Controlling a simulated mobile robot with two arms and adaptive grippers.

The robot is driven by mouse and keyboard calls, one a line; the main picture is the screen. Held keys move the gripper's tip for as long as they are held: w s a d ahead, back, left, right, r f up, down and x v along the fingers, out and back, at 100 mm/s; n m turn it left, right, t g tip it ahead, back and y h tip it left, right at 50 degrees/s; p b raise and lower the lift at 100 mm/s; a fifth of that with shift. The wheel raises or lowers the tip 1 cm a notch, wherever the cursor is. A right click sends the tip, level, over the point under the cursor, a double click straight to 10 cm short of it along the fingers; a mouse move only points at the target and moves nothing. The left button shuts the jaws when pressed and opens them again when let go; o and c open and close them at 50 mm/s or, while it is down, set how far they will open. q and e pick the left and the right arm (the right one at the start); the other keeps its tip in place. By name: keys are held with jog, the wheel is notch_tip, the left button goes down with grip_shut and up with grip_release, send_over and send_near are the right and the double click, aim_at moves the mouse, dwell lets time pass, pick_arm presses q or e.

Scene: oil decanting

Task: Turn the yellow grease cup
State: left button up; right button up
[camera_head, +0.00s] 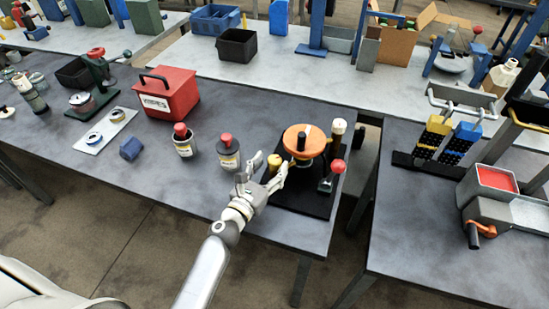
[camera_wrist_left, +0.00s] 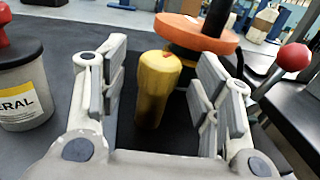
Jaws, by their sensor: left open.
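The yellow grease cup (camera_head: 274,162) stands on the black base plate (camera_head: 303,203) at its left side, beside the orange disc (camera_head: 305,140). In the left wrist view the yellow cup (camera_wrist_left: 156,88) stands upright between my open fingers, with gaps on both sides. My left gripper (camera_head: 264,177) is open just in front of it; it also shows in the left wrist view (camera_wrist_left: 160,95). The orange disc (camera_wrist_left: 195,32) is right behind the cup there. The cup's lower end is partly hidden by the gripper in the head view. My right gripper is not in view.
A grey can with a red knob (camera_head: 229,155) stands close left of my gripper, and a similar can (camera_head: 184,142) is further left. A red-knobbed lever (camera_head: 337,166) stands right of the disc. A red box (camera_head: 168,95) is behind. The table's front edge is nearby.

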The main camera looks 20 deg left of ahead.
pick_arm(q)
jog(key=shift+w+d, duration=0.15)
jog(key=shift+w, duration=0.6)
jog(key=shift+w+d, duration=0.1)
jog(key=shift+w, duration=0.6)
jog(key=c, duration=1)
jog(key=shift+c, duration=0.2)
